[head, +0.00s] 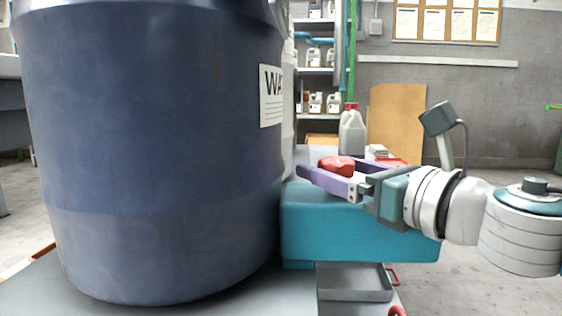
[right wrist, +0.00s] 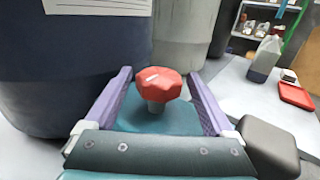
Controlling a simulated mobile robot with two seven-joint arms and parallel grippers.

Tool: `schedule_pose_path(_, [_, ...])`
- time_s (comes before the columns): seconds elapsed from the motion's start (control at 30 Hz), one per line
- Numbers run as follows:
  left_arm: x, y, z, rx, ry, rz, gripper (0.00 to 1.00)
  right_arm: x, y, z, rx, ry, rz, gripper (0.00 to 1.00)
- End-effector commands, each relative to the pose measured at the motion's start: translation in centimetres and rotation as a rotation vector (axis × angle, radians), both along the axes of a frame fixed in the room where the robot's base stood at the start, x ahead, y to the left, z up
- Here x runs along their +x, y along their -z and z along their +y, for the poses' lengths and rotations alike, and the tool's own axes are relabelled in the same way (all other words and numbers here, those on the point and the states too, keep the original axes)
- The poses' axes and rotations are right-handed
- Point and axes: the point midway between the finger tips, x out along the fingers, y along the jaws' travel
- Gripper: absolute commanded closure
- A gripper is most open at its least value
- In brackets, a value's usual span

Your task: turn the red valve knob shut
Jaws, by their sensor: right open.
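The red valve knob (head: 337,165) sits on top of a teal box-shaped body (head: 335,222) to the right of the big blue drum. In the right wrist view the knob (right wrist: 158,85) is faceted, with a small white mark, and stands upright on a grey stem. My right gripper (head: 317,173) is open, and its purple fingers lie one on each side of the knob. In the right wrist view the right gripper (right wrist: 158,82) shows a gap between each finger and the knob. My left gripper is in neither view.
A large blue drum (head: 150,150) fills the left of the head view, close to the teal body. A white jug (head: 352,132) and a red tray (right wrist: 296,96) stand behind on the grey table. A metal tray (head: 355,284) lies below. Shelves (head: 316,80) stand farther back.

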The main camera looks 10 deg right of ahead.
Motion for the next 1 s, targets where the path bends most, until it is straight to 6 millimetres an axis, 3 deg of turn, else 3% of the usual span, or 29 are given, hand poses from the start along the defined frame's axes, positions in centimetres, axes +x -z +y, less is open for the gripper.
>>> schedule_pose_path(0.23, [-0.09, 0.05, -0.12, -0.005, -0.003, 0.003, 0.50, -0.02, 0.04, 0.05, 0.001, 0.000, 0.000, 0.11])
schedule_pose_path(1.0, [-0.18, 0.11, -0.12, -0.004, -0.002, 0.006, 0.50, -0.01, 0.02, 0.03, 0.001, 0.000, 0.000, 0.97])
